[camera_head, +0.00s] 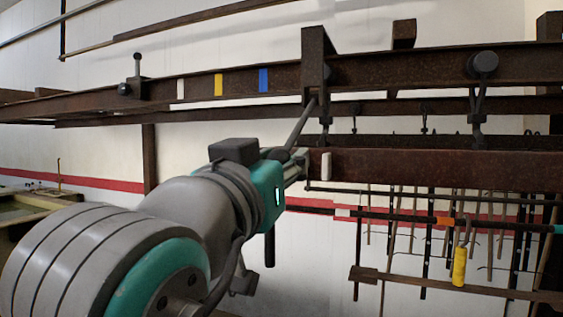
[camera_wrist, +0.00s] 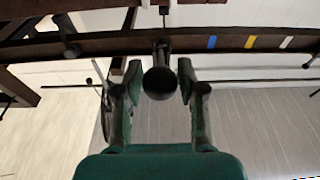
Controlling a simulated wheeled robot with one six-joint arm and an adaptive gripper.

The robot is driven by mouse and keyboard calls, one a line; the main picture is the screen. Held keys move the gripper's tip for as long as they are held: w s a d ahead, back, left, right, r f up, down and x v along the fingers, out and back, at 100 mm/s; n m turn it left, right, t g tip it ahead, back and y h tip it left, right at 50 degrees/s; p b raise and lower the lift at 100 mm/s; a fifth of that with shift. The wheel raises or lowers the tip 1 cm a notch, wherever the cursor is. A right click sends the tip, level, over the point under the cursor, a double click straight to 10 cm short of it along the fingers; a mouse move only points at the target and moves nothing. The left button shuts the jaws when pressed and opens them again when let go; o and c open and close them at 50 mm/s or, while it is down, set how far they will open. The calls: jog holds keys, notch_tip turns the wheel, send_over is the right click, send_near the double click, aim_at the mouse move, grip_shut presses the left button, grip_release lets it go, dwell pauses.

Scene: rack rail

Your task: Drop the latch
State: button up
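A dark lever with a round ball knob (camera_wrist: 159,84), which looks like the latch, hangs off the brown rail in the wrist view. In the head view its slanted rod (camera_head: 303,121) shows below a short brown post, and its knob end is hidden by my gripper. My gripper (camera_head: 299,160) is at the lower end of that rod. In the wrist view my gripper (camera_wrist: 160,82) has its two fingers apart, one on each side of the knob, with narrow gaps. I cannot tell whether either finger touches it.
The brown rail (camera_head: 110,105) carries white, yellow and blue stripes and a small upright knobbed peg (camera_head: 137,68) at left. A short post (camera_head: 314,60) stands close above my gripper. A lower beam (camera_head: 440,171) lies just right. A rack of hanging rods (camera_head: 425,240) is below right.

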jog(key=shift+c, duration=1.3)
jog(key=shift+f, duration=0.1)
jog(key=w+d+f, duration=0.3)
jog(key=w+f, duration=0.2)
jog(key=w, duration=0.3)
jog(key=w+d+f, duration=0.3)
jog(key=w+f, duration=0.2)
jog(key=w, duration=0.4)
dwell(1.0)
jog(key=o, duration=1)
jog(key=shift+r, duration=0.1)
jog(key=shift+s, duration=0.15)
